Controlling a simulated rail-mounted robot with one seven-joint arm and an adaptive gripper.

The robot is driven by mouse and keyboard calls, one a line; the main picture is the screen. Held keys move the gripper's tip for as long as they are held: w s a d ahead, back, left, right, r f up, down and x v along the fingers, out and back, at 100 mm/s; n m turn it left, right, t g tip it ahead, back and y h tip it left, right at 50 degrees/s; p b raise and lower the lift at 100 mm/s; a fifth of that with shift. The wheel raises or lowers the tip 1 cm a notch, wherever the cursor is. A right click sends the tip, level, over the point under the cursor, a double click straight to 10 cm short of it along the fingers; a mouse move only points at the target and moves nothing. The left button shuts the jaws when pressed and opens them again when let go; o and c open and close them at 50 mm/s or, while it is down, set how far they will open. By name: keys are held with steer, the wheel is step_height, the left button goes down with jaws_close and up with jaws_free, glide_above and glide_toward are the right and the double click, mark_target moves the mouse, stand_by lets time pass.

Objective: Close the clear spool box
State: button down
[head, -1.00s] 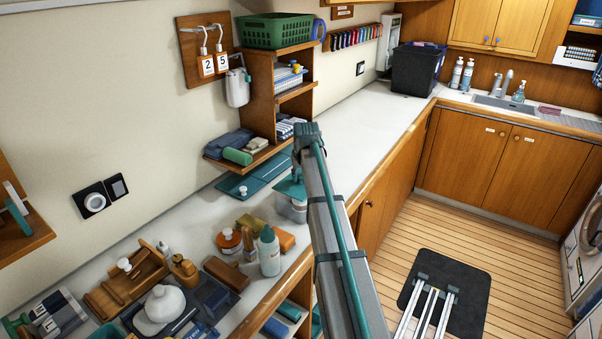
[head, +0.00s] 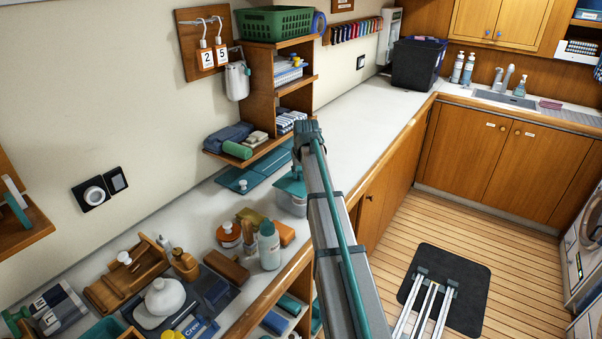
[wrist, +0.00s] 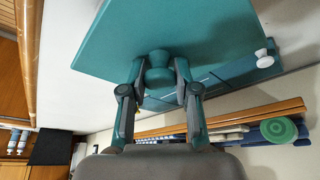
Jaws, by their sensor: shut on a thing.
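The clear spool box (head: 291,206) stands on the white counter, partly hidden behind my arm in the head view. A flat teal lid (head: 290,187) shows at its top; I cannot tell whether it is fully seated. In the wrist view the teal lid (wrist: 215,25) fills the upper middle, with a round teal knob (wrist: 159,76) on it. My gripper (wrist: 160,82) has its two fingers on either side of this knob and is shut on it. The box body is hidden in the wrist view.
A teal board (head: 240,180) with a white knob lies behind the box, below a wooden shelf (head: 262,150) with folded cloths. A white-teal bottle (head: 269,247) and an orange-lidded jar (head: 228,235) stand nearer. The counter (head: 375,110) beyond is largely clear.

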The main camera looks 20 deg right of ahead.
steer(key=shift+f, duration=0.25)
stand_by(0.8)
stand_by(0.6)
steer(key=c, duration=0.8)
jaws_free()
steer(key=shift+o, duration=0.4)
steer(key=o, duration=0.4)
steer(key=shift+c, duration=0.2)
steer(key=shift+r+p, duration=1.7)
steer(key=shift+r, duration=1.8)
